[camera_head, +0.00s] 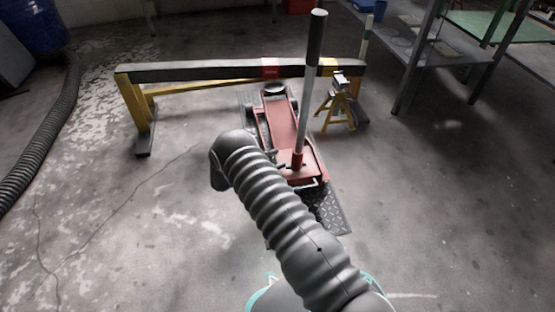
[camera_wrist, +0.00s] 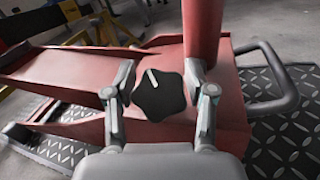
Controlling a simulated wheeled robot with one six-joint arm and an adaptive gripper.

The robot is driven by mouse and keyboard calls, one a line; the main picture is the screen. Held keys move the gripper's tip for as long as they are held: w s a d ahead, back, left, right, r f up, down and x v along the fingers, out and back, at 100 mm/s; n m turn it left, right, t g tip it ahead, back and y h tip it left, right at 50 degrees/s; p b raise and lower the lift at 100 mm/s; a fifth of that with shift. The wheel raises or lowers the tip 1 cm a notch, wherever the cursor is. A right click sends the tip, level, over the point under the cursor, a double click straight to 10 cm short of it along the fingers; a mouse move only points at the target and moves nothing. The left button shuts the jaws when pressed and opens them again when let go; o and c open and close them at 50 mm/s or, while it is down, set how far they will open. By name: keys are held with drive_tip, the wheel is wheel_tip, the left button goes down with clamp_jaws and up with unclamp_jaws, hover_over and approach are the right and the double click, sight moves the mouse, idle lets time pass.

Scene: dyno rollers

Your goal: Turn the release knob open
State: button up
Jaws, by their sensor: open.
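The release knob (camera_wrist: 160,95) is a black, lobed knob with a white pointer line, in the middle of the wrist view. The line points up and slightly left. My gripper (camera_wrist: 159,90) is open, with one finger on each side of the knob. I cannot tell whether the fingers touch it. The knob sits on the red floor jack (camera_wrist: 70,68).
The jack's tall handle (camera_head: 308,90) rises close beside the knob. A side bar (camera_wrist: 280,75) sticks out at right. A yellow-legged beam (camera_head: 200,72) and a yellow jack stand (camera_head: 338,105) are beyond. A tread plate (camera_head: 328,212) lies under the jack.

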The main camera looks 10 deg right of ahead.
drive_tip(key=shift+w+d, duration=0.1)
drive_tip(key=shift+d, duration=0.25)
drive_tip(key=c, duration=0.9)
drive_tip(key=shift+o, duration=0.2)
drive_tip(key=shift+a+n+t, duration=0.1)
drive_tip(key=shift+n+t, duration=0.3)
drive_tip(key=shift+t, duration=0.1)
drive_tip(key=shift+o, duration=0.2)
drive_tip(key=n+t, duration=0.1)
drive_tip(key=n+t+y, duration=0.1)
drive_tip(key=n, duration=0.1)
drive_tip(key=n+t, duration=0.1)
drive_tip(key=t, duration=0.1)
drive_tip(key=shift+w+a+r+n+y, duration=0.15)
drive_tip(key=shift+w+n+y, duration=0.1)
drive_tip(key=shift+n+y, duration=0.15)
drive_tip(key=shift+w+a+n+t+y+p, duration=0.15)
drive_tip(key=shift+n+t+y+p, duration=0.15)
drive_tip(key=shift+n+t+y, duration=1.05)
drive_tip(key=shift+w+a+n+t+y+p, duration=0.25)
drive_tip(key=shift+n+t+y, duration=0.5)
drive_tip(key=shift+n, duration=1.1)
drive_tip(key=shift+d, duration=0.15)
